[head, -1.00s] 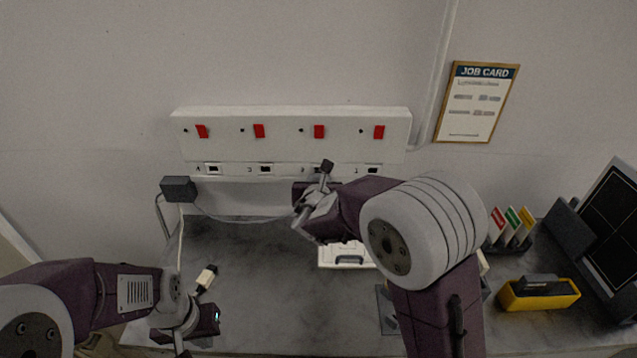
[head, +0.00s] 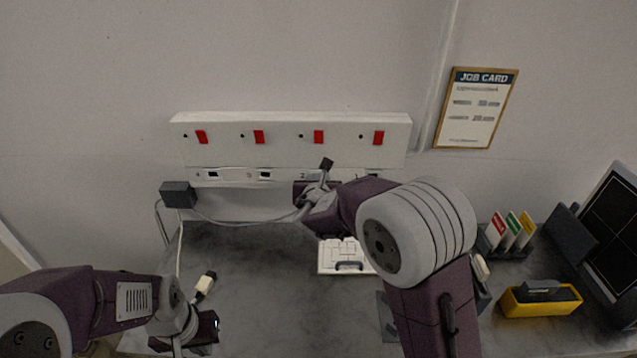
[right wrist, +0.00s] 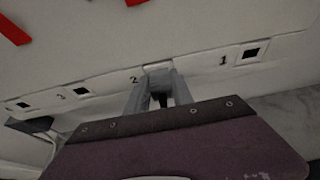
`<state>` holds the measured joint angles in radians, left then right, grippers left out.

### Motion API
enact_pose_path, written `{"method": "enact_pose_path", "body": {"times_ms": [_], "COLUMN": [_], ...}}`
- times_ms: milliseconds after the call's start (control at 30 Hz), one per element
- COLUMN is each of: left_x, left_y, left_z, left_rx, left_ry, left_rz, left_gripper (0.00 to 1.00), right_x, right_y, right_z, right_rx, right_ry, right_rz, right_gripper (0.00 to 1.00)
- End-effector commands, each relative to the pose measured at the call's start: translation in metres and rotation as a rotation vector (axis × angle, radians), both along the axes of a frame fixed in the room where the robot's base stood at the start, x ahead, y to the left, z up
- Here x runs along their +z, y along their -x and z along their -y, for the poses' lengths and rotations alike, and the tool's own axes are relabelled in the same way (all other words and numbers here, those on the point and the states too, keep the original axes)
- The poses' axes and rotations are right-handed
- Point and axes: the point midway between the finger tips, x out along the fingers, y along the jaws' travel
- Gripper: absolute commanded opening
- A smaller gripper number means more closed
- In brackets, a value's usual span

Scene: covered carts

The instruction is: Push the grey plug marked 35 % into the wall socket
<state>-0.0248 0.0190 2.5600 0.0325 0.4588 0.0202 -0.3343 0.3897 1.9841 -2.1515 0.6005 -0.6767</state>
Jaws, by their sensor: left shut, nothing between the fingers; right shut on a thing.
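The white wall socket strip (head: 290,151) has red switches and a lower row of numbered sockets. My right gripper (head: 325,176) is at the strip in front of socket 2. In the right wrist view its fingers (right wrist: 156,84) are shut on a small dark plug (right wrist: 157,97), mostly hidden between them. The fingers cover socket 2, so I cannot tell whether the plug touches it or is inside. No 35 % mark is legible. My left gripper (head: 177,343) is shut and empty, low at the left above the desk.
A white case (head: 343,256) and yellow tray (head: 541,301) stand further right.

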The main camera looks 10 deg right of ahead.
Motion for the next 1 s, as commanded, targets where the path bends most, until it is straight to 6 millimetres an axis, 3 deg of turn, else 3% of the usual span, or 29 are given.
{"method": "enact_pose_path", "body": {"times_ms": [200,233,300,333,667,1000], "left_x": [0.000,0.000,0.000,0.000,-0.001,-0.002], "left_y": [0.000,0.000,0.000,0.000,0.000,0.000], "left_z": [0.000,0.000,0.000,0.000,0.000,0.000], "left_rx": [0.000,0.000,0.000,0.000,0.000,0.000], "left_ry": [0.000,0.000,0.000,0.000,0.000,0.000], "left_rz": [0.000,0.000,0.000,0.000,0.000,0.000], "left_gripper": [0.00,0.00,0.00,0.00,0.00,0.00], "right_x": [0.000,0.000,0.000,0.000,0.001,0.028], "right_y": [-0.002,-0.002,-0.002,-0.002,0.001,0.062], "right_z": [0.001,0.001,0.001,0.001,0.000,-0.014], "right_rx": [0.000,0.000,0.000,0.000,0.001,0.004], "right_ry": [0.000,0.000,0.000,0.000,0.000,-0.001], "right_rz": [0.000,0.000,0.000,0.000,0.000,0.001], "right_gripper": [0.00,0.30,0.50,0.53,0.53,0.53]}}
